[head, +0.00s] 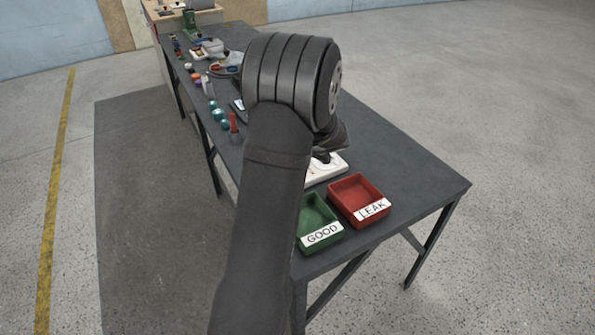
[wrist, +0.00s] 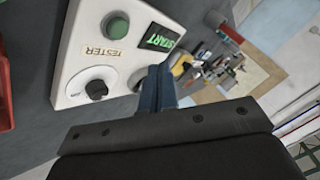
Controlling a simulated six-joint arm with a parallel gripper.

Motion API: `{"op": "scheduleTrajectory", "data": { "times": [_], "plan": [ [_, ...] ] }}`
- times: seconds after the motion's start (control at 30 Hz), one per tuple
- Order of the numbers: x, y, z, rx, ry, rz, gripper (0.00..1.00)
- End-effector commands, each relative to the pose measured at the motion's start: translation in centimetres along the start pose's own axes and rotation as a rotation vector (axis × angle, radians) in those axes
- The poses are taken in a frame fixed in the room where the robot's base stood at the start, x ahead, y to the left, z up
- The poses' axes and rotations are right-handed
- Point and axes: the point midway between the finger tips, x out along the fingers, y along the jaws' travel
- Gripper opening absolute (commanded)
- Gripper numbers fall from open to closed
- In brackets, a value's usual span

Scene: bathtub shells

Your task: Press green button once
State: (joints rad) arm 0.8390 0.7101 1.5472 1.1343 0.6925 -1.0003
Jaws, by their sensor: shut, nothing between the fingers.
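A white tester box (wrist: 72,72) fills the upper left of the wrist view. It has a round green button (wrist: 116,25) beside a lit green START display (wrist: 163,37), and a TESTER label between the button and a black knob (wrist: 97,89). My gripper (wrist: 157,72) is shut and empty, its fingertips near the box's lower right edge, apart from the green button. In the head view, part of the white box (head: 335,168) shows beyond my arm; the button and fingertips are hidden there.
A green GOOD tray (head: 310,212) and a red LEAK tray (head: 358,193) stand at the near end of the dark table (head: 420,190). Several small items line the table's left side, including a red-topped bottle (head: 233,125). The table's right side is clear.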

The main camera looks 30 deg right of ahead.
Motion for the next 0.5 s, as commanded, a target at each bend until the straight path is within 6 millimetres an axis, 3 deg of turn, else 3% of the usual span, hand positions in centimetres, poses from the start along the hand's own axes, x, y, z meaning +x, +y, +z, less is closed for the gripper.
{"op": "scheduleTrajectory", "data": {
  "times": [0.2, 0.5],
  "plan": [
    [2.2, 1.6, 1.7, 0.002, -0.003, 0.0, 0.0],
    [3.5, 2.6, 2.6, 0.0, 0.0, 0.0, 0.0]
  ]
}}
